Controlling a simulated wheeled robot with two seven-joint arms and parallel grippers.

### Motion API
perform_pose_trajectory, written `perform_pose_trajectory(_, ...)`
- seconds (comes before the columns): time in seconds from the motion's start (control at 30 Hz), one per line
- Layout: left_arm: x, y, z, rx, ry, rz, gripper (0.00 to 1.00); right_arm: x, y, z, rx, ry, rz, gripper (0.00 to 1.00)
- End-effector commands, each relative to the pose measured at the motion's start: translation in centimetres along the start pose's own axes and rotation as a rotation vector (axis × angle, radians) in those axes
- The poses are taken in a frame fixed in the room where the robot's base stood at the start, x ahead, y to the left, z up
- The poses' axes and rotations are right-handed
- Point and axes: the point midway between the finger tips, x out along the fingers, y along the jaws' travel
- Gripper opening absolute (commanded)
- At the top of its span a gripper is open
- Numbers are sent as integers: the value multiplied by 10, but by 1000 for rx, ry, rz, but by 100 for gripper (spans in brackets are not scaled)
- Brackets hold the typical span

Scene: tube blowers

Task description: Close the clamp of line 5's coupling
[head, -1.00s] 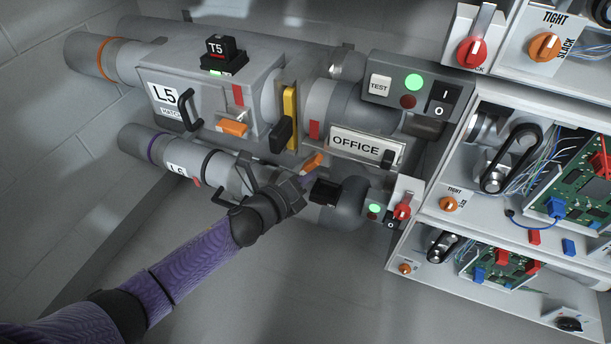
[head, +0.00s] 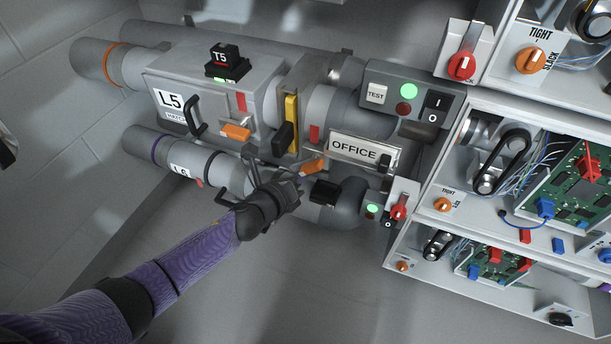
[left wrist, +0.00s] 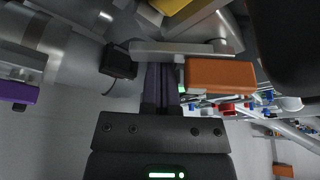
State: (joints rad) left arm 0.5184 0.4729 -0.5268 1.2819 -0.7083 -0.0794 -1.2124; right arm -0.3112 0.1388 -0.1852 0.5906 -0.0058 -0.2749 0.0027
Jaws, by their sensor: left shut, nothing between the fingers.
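In the left wrist view the lever's orange grip (left wrist: 222,75) sits on a grey bar. My left gripper (head: 297,184) is shut and empty just below and left of that lever. In the left wrist view its fingers (left wrist: 163,85) reach up to the grey bar; I cannot tell whether they touch.
The lower pipe labelled L6 (head: 181,171) runs right behind my left gripper. A black block (head: 325,192) and a dark elbow (head: 349,205) are just to its right. A switch box (head: 412,95) and open cabinets (head: 540,180) fill the right. The floor below is clear.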

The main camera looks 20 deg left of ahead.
Motion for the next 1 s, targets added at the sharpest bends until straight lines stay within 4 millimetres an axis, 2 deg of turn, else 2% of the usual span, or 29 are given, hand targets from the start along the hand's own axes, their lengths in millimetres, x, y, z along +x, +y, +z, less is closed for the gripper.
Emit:
perform_pose_trajectory(0.03,-2,-3,6,37,-4,11,0,-7,1,0,0,6,2,54)
perform_pose_trajectory(0.3,-5,0,17,270,-4,93,0,-24,5,-1,0,22,10,54)
perform_pose_trajectory(0.47,-7,0,21,268,-3,95,0,-34,9,-1,0,30,16,54)
perform_pose_trajectory(0.67,-8,0,27,506,-4,175,0,-43,11,-2,0,39,21,54)
perform_pose_trajectory(1.0,-10,1,29,602,-1,210,0,-50,11,-2,1,46,20,54)
